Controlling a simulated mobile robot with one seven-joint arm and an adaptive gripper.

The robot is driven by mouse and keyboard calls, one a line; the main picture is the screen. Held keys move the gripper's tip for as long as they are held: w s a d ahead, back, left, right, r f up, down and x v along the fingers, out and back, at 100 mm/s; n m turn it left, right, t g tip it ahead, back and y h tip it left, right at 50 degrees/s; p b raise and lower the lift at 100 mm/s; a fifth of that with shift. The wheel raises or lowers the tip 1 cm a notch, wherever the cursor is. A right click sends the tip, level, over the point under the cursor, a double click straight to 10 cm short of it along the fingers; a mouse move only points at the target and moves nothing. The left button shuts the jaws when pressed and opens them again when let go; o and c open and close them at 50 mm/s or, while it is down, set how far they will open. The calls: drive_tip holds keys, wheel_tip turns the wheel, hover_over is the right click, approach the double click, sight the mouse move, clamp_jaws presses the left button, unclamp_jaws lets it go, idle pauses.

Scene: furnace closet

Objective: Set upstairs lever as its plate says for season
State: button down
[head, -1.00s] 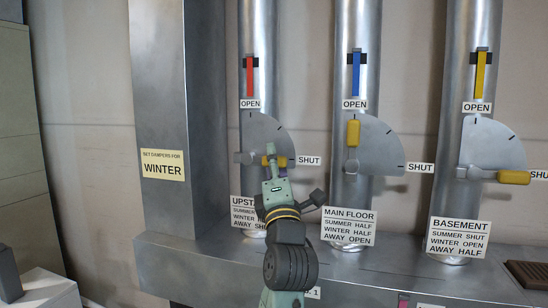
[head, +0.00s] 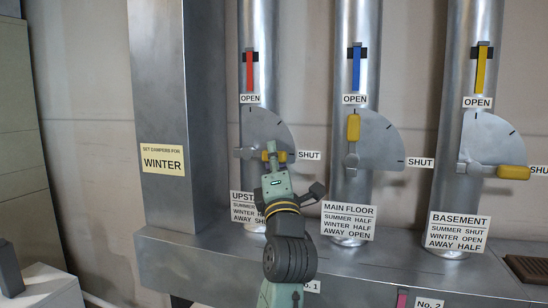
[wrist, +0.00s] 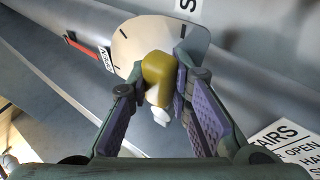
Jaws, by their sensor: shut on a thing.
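The upstairs lever's yellow grip (head: 282,156) lies level, pointing right at SHUT on the left pipe's quadrant plate (head: 266,128). My gripper (head: 272,157) is shut on this grip. In the wrist view the yellow grip (wrist: 158,72) sits between my two fingers. The upstairs plate (head: 243,207) is partly hidden by my arm; its winter line begins with H. In the wrist view the plate (wrist: 282,145) shows parts of OPEN and HA. The season sign (head: 163,160) reads SET DAMPERS FOR WINTER.
The main floor lever (head: 353,128) stands upright, pointing at OPEN. The basement lever (head: 513,172) lies level, pointing right at SHUT. The main floor pipe (head: 361,20) stands right of my gripper. The metal duct ledge (head: 390,262) runs below.

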drive_tip(key=shift+r+n, duration=0.15)
drive_tip(key=shift+n, duration=0.15)
idle(0.4)
drive_tip(key=shift+d+r+n+g+y+p, duration=0.15)
drive_tip(key=shift+r+n+g+y+p, duration=0.3)
drive_tip(key=shift+n, duration=0.25)
drive_tip(key=r+n+g+y+p, duration=0.1)
drive_tip(key=n, duration=0.2)
drive_tip(key=shift+r+y, duration=0.15)
drive_tip(key=shift+y, duration=0.1)
drive_tip(key=n+g, duration=0.1)
drive_tip(key=a+r+n+g+y+p, duration=0.1)
drive_tip(key=n, duration=0.1)
drive_tip(key=shift+w+r+n+g+p, duration=0.15)
drive_tip(key=shift+r+n+g+p, duration=0.15)
drive_tip(key=shift+g, duration=0.05)
drive_tip(key=shift+w+a+r+n+g+p, duration=0.1)
drive_tip(key=shift+a+r+n+g+p, duration=0.2)
drive_tip(key=shift+n, duration=0.2)
drive_tip(key=shift+w+a+r+n+g+p, duration=0.1)
drive_tip(key=shift+a+n+g+p, duration=0.15)
drive_tip(key=shift+n+g, duration=0.2)
drive_tip(key=c, duration=1.5)
unclamp_jaws()
drive_tip(key=shift+o, duration=0.3)
drive_tip(key=shift+s, duration=0.15)
